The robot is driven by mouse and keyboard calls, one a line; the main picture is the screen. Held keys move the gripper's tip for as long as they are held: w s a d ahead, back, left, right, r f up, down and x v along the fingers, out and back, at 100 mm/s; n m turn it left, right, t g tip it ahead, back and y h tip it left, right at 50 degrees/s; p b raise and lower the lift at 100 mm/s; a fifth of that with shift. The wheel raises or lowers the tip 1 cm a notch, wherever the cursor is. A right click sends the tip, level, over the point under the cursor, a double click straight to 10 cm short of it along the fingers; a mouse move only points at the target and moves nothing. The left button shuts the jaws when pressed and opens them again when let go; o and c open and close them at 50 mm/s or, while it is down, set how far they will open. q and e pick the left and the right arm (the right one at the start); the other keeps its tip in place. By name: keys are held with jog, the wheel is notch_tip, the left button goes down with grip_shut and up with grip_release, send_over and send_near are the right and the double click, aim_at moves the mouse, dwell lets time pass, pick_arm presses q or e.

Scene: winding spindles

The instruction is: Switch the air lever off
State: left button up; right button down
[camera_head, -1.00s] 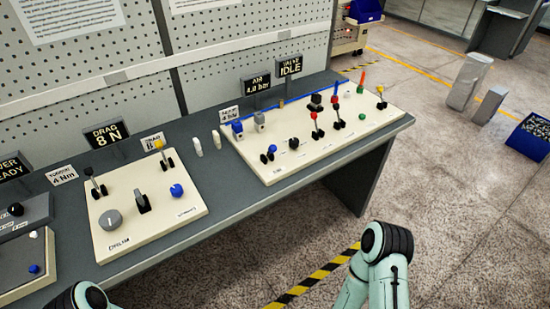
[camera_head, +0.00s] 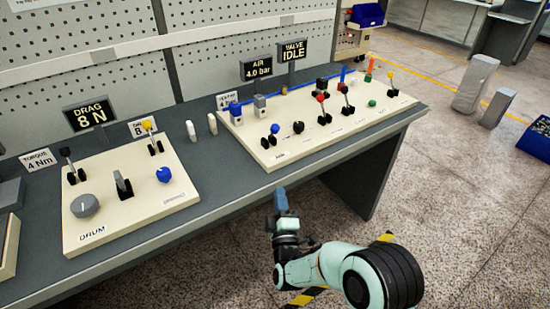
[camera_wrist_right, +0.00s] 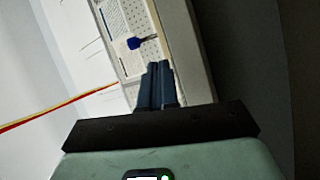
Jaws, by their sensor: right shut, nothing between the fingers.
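The pale right-hand panel (camera_head: 350,125) carries the levers, below an AIR display (camera_head: 257,69) reading 4.0 bar. A blue-knobbed lever (camera_head: 274,129) stands at the panel's near left; its small label cannot be read clearly, so I cannot confirm that it is the air lever. My right gripper (camera_head: 280,193) is shut and empty, in front of the bench edge and apart from the panel. It also shows shut in the right wrist view (camera_wrist_right: 158,66). My left gripper is out of view.
The drum panel (camera_head: 120,215) lies to the left. Two white pegs (camera_head: 191,131) stand between the panels.

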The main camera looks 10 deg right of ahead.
aim_at(275, 133)
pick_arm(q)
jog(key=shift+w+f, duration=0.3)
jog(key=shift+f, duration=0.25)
pick_arm(e)
jog(key=shift+n+t+h, duration=0.3)
jog(key=shift+t+h, duration=0.4)
jog(key=shift+t, duration=0.1)
notch_tip(275, 133, up, 4)
jog(key=shift+a+r, duration=0.1)
jog(key=shift+a, duration=0.05)
pick_arm(q)
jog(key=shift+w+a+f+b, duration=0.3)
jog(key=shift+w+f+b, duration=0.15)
jog(key=shift+b, duration=0.1)
pick_arm(e)
jog(key=x, duration=1.3)
jog(key=shift+w+r, duration=0.15)
jog(key=shift+w, duration=0.25)
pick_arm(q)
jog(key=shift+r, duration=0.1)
